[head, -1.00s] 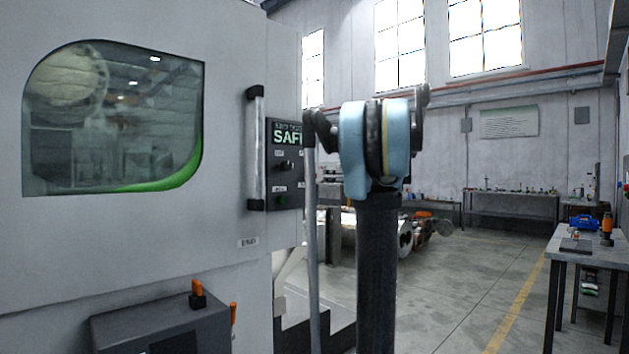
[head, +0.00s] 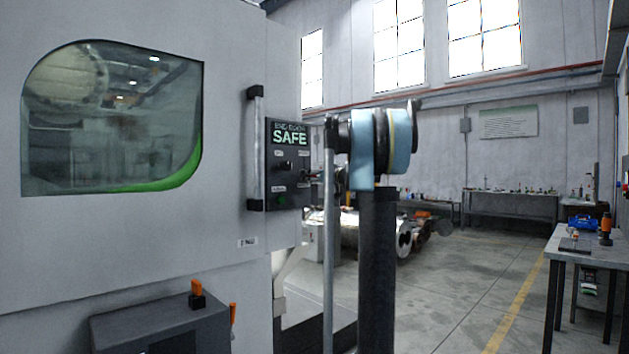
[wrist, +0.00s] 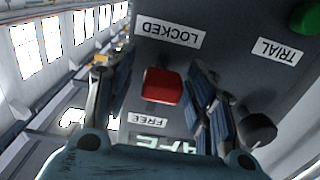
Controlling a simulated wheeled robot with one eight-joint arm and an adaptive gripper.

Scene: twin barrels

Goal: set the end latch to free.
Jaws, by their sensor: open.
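The end-door control panel (head: 290,135) is a dark plate reading SAFE, beside the machine door. In the wrist view, which shows the panel upside down, a red latch piece (wrist: 163,86) sits between the LOCKED label (wrist: 168,32) and the FREE label (wrist: 148,122). It looks nearer FREE, but its exact setting is hard to tell. My gripper (wrist: 160,70) is open, with one finger on each side of the red piece and gaps showing on both sides.
A dark knob (wrist: 257,127) stands close beside my finger, and a green button (wrist: 305,18) lies near the TRIAL label (wrist: 280,50). A vertical door handle (head: 255,148) is left of the panel. A workbench (head: 590,250) stands far right, with open floor between.

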